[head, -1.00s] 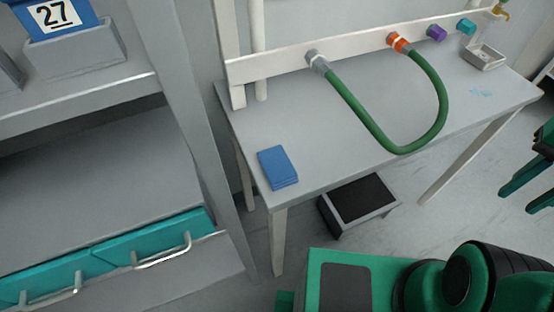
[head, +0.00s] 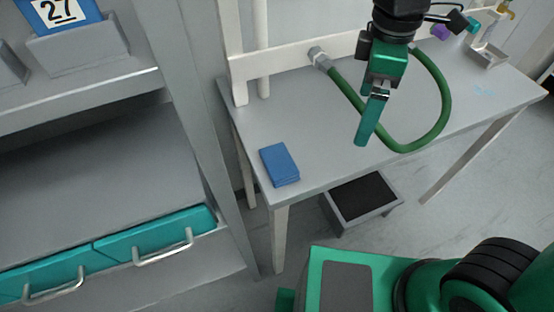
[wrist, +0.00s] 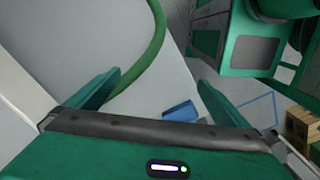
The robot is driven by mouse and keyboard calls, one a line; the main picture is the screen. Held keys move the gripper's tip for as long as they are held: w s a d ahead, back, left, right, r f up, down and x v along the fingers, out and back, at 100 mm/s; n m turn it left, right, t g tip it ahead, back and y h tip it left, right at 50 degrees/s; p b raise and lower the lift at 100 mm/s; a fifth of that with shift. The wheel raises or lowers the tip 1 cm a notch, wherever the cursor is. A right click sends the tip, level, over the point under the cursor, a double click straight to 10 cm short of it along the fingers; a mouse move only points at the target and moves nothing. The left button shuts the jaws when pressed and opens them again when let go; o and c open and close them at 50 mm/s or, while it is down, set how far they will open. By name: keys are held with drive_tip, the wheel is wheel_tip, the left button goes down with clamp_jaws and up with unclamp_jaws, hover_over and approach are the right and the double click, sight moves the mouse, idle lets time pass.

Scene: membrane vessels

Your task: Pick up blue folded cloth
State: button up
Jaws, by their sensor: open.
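The blue folded cloth (head: 280,164) lies flat on the grey table (head: 312,165), near its front left corner. It also shows small in the wrist view (wrist: 180,111), between my two fingers and beyond them. My gripper (head: 368,128) is in the air over the table, to the right of the cloth and apart from it. In the wrist view my gripper (wrist: 155,92) has its two teal fingers spread wide with nothing between them. My gripper covers part of the green hose in the head view.
A green hose (head: 440,115) loops from the white rail (head: 285,65) over the table. A metal shelf with teal drawers (head: 150,235) stands at the left. A black-topped step (head: 362,197) is under the table. The tabletop around the cloth is clear.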

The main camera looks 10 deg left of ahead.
drive_tip(key=s+a+n, duration=0.3)
drive_tip(key=a+n, duration=0.1)
drive_tip(key=a, duration=0.3)
drive_tip(key=s+a+n, duration=0.3)
drive_tip(key=a, duration=0.4)
hover_over(281, 160)
drive_tip(key=shift+n, duration=0.4)
drive_tip(key=f, duration=0.2)
drive_tip(key=d+f, duration=0.1)
drive_tip(key=f, duration=0.1)
drive_tip(key=shift+f, duration=0.25)
drive_tip(key=shift+a+f, duration=0.15)
drive_tip(key=shift+f, duration=0.95)
drive_tip(key=shift+a+f, duration=0.2)
drive_tip(key=shift+f, duration=0.85)
drive_tip(key=shift+a+f, duration=0.15)
drive_tip(key=shift+f, duration=0.95)
drive_tip(key=c, duration=1.1)
